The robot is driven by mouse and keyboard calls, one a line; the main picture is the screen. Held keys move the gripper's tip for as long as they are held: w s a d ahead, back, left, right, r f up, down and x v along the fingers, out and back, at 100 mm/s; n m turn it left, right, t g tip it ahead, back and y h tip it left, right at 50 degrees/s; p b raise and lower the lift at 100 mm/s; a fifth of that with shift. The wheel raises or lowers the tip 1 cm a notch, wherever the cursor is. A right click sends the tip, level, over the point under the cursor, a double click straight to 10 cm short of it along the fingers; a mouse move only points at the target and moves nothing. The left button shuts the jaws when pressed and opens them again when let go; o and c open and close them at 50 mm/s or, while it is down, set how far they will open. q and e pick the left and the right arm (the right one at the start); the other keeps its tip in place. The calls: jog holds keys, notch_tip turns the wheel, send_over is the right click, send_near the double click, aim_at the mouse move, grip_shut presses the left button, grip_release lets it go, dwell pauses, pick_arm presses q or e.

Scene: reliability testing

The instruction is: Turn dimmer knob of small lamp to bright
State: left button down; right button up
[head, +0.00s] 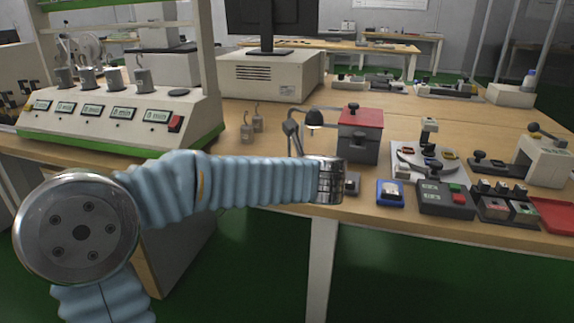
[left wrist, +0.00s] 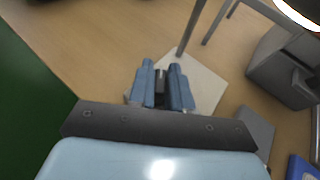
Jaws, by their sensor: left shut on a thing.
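The small lamp shows in the head view with its shade (head: 314,118) on a bent arm, just left of a red-topped grey box. In the left wrist view its pale square base (left wrist: 207,88) lies on the wooden table, and a bright part of the lamp (left wrist: 302,8) shows at the top right corner. My left gripper (left wrist: 161,80) has its two blue fingers closed around the dark knob (left wrist: 160,86) at the base. The knob is mostly hidden between the fingers. In the head view my left wrist covers the fingers and lamp base. My right gripper is not in view.
The red-topped grey box (head: 360,135) stands right of the lamp. A blue-framed device (head: 390,192) and a dark button box (head: 445,198) sit near the table's front edge. A large test console (head: 120,115) stands at left. Small hooked weights (head: 257,124) stand behind my left arm.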

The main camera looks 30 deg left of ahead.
pick_arm(q)
jog(key=shift+d+r+n+g+y+p, duration=0.1)
jog(key=shift+r+n+g+y+p, duration=0.05)
jog(key=shift+n+g+y+p, duration=0.75)
jog(key=n+g+y+p, duration=0.1)
jog(key=n+g+p, duration=0.3)
jog(key=shift+w+r+g+y, duration=0.1)
jog(key=shift+g+y, duration=0.2)
jog(key=shift+y, duration=0.1)
jog(key=shift+n+g+p, duration=0.35)
jog(key=shift+n+g, duration=0.55)
jog(key=shift+n, duration=0.1)
jog(key=shift+f+n+g, duration=0.2)
jog(key=shift+n+g, duration=1)
jog(key=shift+g, duration=0.2)
jog(key=c, duration=1.1)
grip_release()
jog(key=shift+g, duration=0.3)
jog(key=shift+c, duration=0.2)
